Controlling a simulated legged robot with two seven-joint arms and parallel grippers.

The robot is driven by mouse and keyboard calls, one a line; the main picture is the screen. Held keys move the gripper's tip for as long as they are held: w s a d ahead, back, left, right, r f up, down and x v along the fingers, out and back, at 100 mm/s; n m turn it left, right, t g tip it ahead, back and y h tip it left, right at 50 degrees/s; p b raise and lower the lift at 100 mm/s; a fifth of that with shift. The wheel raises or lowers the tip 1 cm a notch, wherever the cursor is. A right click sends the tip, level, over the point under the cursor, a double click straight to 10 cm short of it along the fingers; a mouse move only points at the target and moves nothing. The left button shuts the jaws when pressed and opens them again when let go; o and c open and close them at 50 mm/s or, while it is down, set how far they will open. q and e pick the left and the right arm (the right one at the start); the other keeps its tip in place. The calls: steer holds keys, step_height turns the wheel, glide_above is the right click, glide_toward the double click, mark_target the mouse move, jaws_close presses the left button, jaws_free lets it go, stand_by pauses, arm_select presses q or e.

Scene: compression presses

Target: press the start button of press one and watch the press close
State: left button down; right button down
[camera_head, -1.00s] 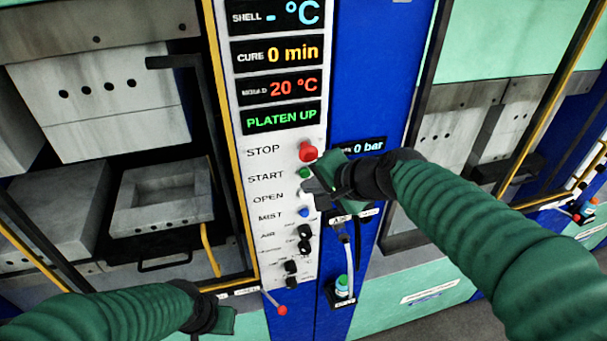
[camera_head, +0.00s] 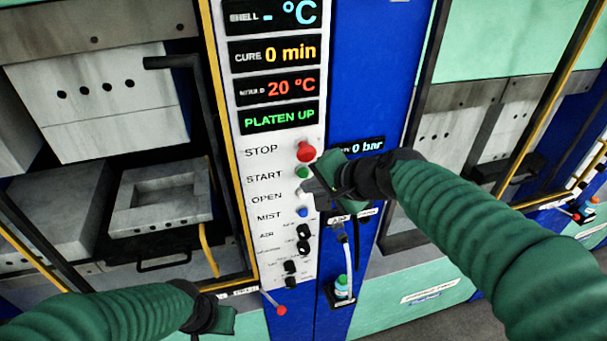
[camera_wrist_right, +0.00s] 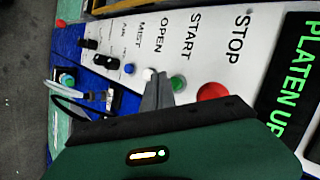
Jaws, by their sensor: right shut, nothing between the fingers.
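The green start button (camera_head: 303,172) sits on the white control panel (camera_head: 250,150) of the press, beside the word START. It also shows in the right wrist view (camera_wrist_right: 177,83). My right gripper (camera_head: 306,187) is shut and empty, with its tips at the panel just below the start button, near the white OPEN button (camera_wrist_right: 148,74). I cannot tell whether the tips touch the panel. The press's display reads PLATEN UP (camera_head: 279,117). The lower mould block (camera_head: 160,197) lies under the raised upper block (camera_head: 105,100), with a gap between. My left gripper (camera_head: 225,320) is low at the left, its fingers not clear.
The red STOP button (camera_head: 305,151) is just above the start button, and the blue MIST button (camera_head: 303,212) is below. Black knobs (camera_head: 304,231) sit lower on the panel. A yellow-edged frame (camera_head: 228,130) borders the press opening. A bottle (camera_head: 342,284) stands below right.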

steer(key=shift+d, duration=0.1)
stand_by(0.5)
steer(key=shift+w+a, duration=0.2)
steer(key=shift+w, duration=0.15)
